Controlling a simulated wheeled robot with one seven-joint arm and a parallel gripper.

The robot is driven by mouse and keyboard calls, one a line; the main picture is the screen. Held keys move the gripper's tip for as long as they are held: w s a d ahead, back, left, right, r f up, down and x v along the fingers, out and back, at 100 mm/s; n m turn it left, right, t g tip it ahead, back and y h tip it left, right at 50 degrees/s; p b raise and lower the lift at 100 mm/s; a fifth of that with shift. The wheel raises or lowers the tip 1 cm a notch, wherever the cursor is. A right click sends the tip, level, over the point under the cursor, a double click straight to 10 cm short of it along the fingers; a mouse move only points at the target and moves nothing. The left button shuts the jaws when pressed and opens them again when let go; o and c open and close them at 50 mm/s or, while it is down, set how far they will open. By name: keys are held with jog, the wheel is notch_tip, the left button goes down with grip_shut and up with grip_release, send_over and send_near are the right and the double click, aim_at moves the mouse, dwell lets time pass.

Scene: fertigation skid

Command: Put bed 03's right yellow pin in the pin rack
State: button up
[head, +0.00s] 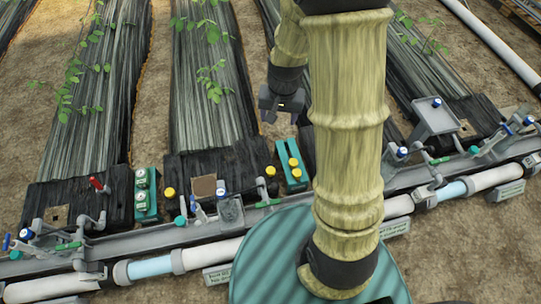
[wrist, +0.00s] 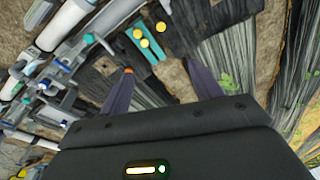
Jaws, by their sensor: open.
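Two yellow pins stand on the black bed end in the middle of the head view: a left pin (head: 170,192) and a right pin (head: 271,170). The bed's number is not readable. A teal rack (head: 304,184) with yellow pins in it stands just right of the right pin. In the wrist view the rack (wrist: 152,57) shows at the top with yellow tops on it, and another yellow top (wrist: 161,27) beside it. My gripper (head: 283,108) hangs above and beyond the rack. Its jaws (wrist: 163,82) are apart and empty in the wrist view.
A teal box with round white-green faces (head: 146,195) stands left of the bed end. A grey rail (head: 150,236) with valves and levers crosses in front, with a white pipe (head: 210,252) nearer me. Plants grow from the dark strips behind. Bare soil lies between strips.

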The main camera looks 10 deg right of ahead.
jog(key=w+f+m+b, duration=0.1)
jog(key=w+f+b, duration=0.2)
jog(key=f, duration=0.5)
jog(key=w+f+m+b, duration=0.2)
jog(key=w+f+b, duration=0.15)
jog(key=f, duration=0.45)
jog(key=m+g+b, duration=0.2)
jog(key=b, duration=0.5)
send_over(271, 170)
notch_tip(271, 170, down, 16)
jog(key=shift+s+a+p, duration=0.1)
jog(key=shift+p, duration=0.25)
notch_tip(271, 170, down, 18)
jog(key=b, duration=0.9)
jog(key=shift+r+b, duration=0.25)
jog(key=shift+b, duration=0.1)
